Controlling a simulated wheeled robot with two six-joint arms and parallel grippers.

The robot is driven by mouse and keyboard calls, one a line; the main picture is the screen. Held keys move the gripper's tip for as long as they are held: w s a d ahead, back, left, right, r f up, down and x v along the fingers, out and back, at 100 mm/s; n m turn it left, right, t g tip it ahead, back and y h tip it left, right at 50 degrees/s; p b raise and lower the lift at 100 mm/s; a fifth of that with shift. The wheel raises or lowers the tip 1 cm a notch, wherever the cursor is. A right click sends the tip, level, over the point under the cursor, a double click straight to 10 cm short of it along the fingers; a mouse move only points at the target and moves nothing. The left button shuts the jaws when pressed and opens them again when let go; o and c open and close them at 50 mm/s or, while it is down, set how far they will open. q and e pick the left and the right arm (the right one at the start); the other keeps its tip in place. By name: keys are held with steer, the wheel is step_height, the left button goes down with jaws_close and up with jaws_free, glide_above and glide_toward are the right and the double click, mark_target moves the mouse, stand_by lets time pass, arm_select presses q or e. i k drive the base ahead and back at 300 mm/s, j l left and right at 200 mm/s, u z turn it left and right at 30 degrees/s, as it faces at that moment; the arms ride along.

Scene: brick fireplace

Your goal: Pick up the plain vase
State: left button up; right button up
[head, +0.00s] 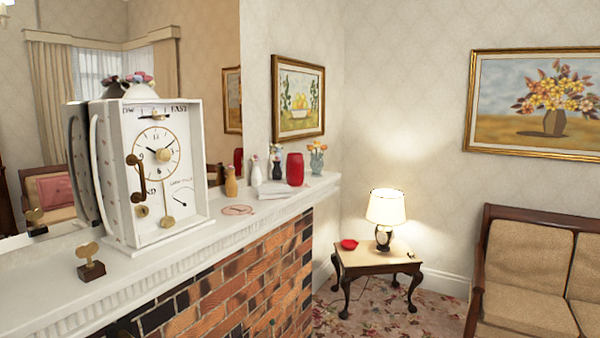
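Several small vases stand at the far end of the white mantel. A plain white vase (256,174) with a narrow neck is between a yellow-orange vase (231,183) and a dark-and-white vase (277,168). A plain red, wider vase (295,169) stands to their right. A small vase with flowers (316,162) is at the far right end. Both the white and the red ones look undecorated at this size; I cannot tell which one the task names. Neither of my grippers is in view.
A large white clock (160,165) stands on the nearer mantel (160,270), with a brass key on a block (90,261) in front. A flat round item (237,210) lies before the vases. A mirror backs the mantel. A lamp (385,213) stands on a side table (375,257).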

mark_target(294, 162)
steer(key=i+l+u, duration=0.1)
steer(key=i+l, duration=1.1)
